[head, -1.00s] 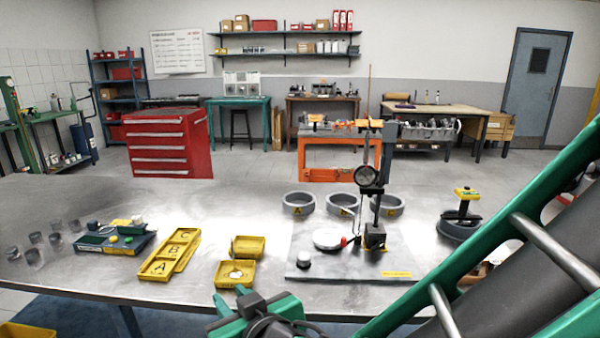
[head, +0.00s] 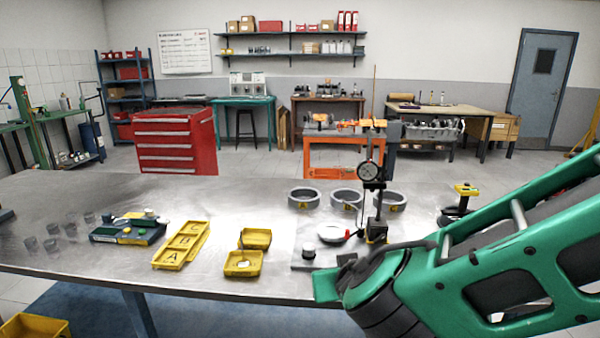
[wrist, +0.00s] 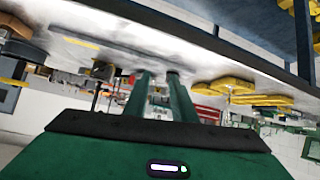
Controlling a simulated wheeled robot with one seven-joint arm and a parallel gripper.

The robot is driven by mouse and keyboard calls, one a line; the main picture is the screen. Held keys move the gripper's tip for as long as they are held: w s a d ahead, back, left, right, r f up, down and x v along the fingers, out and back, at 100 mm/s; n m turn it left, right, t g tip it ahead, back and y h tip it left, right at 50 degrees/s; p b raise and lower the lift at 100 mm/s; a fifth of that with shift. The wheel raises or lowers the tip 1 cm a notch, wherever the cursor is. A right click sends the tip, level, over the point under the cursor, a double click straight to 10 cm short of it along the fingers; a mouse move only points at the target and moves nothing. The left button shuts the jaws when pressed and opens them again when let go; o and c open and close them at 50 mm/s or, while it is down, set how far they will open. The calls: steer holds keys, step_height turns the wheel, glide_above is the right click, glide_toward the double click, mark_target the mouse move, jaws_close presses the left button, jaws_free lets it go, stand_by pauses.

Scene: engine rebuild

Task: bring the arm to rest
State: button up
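My arm reaches in from the right edge of the head view, its green and dark links over the right front of the metal workbench (head: 70,255).
The dial gauge stand (head: 372,205) rises close behind my gripper. Behind it are several grey rings (head: 304,198). The yellow A-B-C tray (head: 182,246), yellow bins (head: 243,264) and a blue-green tray (head: 128,230) lie left. A yellow-topped tool (head: 465,190) stands behind my arm.

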steer(key=d+m+g+h, duration=0.1)
steer(key=d, duration=0.3)
steer(key=d+f+m+g+h, duration=0.1)
steer(key=d, duration=0.4)
steer(key=d+m+h, duration=0.1)
steer(key=d, duration=0.4)
steer(key=shift+s+d+f+g, duration=0.15)
steer(key=shift+f+g, duration=0.1)
steer(key=shift+g, duration=0.15)
steer(key=s+d+f+m+g+h, duration=0.1)
steer(key=s+d+m+g, duration=0.3)
steer(key=d, duration=0.6)
steer(key=s+d+g+y, duration=0.1)
steer(key=s+d, duration=0.2)
steer(key=s, duration=0.3)
steer(key=s+d+m+g+y, duration=0.1)
steer(key=s+d, duration=0.2)
steer(key=s, duration=0.3)
steer(key=s+d+r+g+y, duration=0.1)
steer(key=s+d+g, duration=0.1)
steer(key=s, duration=0.5)
steer(key=shift+d, duration=0.4)
steer(key=shift+s+r, duration=0.1)
steer(key=shift+w+f, duration=0.25)
steer(key=shift+w, duration=0.4)
